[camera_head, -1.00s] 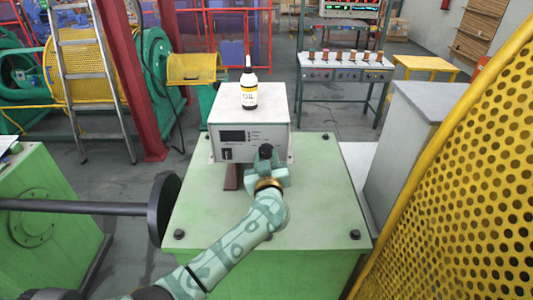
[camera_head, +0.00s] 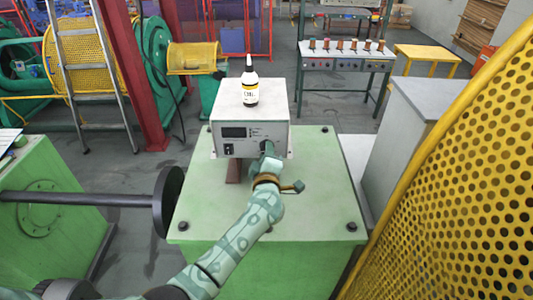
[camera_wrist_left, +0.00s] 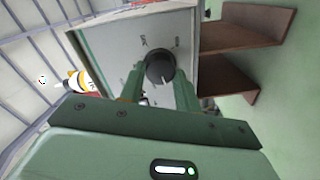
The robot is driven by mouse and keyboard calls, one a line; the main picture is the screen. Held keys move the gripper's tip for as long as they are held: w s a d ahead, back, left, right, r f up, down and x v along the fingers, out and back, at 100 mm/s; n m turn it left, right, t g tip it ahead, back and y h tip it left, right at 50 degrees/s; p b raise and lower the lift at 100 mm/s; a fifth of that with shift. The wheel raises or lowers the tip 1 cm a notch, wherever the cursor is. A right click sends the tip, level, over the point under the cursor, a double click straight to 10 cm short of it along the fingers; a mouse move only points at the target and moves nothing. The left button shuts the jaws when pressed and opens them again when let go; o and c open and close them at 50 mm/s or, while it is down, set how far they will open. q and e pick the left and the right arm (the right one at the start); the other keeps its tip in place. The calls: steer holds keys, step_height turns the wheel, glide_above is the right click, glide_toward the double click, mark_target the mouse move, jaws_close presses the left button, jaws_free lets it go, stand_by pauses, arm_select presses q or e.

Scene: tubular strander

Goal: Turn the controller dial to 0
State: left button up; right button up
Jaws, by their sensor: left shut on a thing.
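The controller (camera_head: 250,108) is a pale grey box with a dark display on its front. My left gripper (camera_head: 268,149) is at the right part of the controller's front. In the wrist view its two green fingers (camera_wrist_left: 150,80) are shut on the dial, one on each side. In the head view the gripper mostly hides the dial. My right gripper is not in view.
An oil bottle (camera_head: 250,84) stands on the controller. The green cabinet top (camera_head: 318,195) has free room to the right. A black disc on a shaft (camera_head: 166,202) is at its left, a yellow perforated guard (camera_head: 465,170) at right.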

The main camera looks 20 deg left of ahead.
arm_select(q)
steer(key=shift+f+n+h, duration=0.1)
steer(key=shift+n+h, duration=0.2)
steer(key=shift+n, duration=2.8)
steer(key=o, duration=1)
steer(key=shift+a, duration=0.1)
steer(key=shift+c, duration=0.2)
steer(key=shift+s, duration=0.1)
